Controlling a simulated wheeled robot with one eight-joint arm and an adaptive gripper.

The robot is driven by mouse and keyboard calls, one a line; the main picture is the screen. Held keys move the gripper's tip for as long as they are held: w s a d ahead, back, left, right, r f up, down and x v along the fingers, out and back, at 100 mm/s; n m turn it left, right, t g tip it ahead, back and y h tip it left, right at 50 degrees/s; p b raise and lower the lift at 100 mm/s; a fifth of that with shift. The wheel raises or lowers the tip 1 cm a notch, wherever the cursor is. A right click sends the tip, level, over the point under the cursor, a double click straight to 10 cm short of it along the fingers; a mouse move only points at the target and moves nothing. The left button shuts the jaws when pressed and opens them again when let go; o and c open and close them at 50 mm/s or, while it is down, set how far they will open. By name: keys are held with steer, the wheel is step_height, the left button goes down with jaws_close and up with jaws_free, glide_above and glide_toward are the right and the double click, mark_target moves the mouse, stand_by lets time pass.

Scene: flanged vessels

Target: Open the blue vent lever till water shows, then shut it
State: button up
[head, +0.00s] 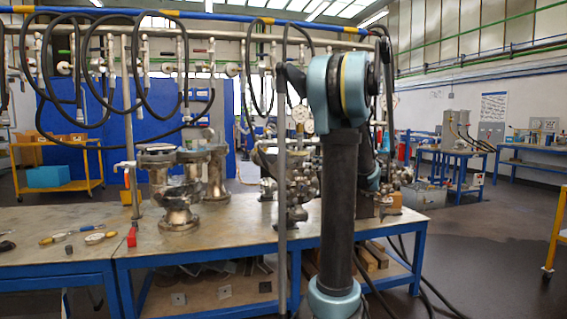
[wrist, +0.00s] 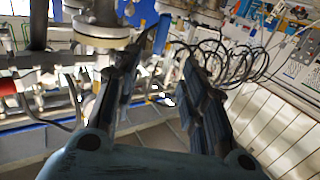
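I cannot make out the blue vent lever for certain in either view, and no water shows. Flanged vessels (head: 178,200) stand on the left part of the metal-topped bench in the head view. More flanged pipework with valves (head: 297,190) stands by my arm, which hides part of it. In the wrist view my gripper (wrist: 166,52) has its two dark fingers spread apart, with nothing held between them. A round metal flange (wrist: 104,30) is close beyond the left finger. In the head view my gripper is hidden behind my arm.
The bench (head: 228,232) has bare top between the vessels and the pipework. A red object (head: 132,237) and small gauges (head: 95,238) lie at its left. Black hoses (head: 160,65) hang from the overhead pipe. A yellow trolley (head: 60,187) stands behind at left. The right floor is open.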

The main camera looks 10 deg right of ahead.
mark_target(284, 159)
steer(key=x, duration=1.7)
steer(key=shift+w+a, duration=0.1)
steer(key=shift+w, duration=0.05)
steer(key=shift+c, duration=0.3)
jaws_close()
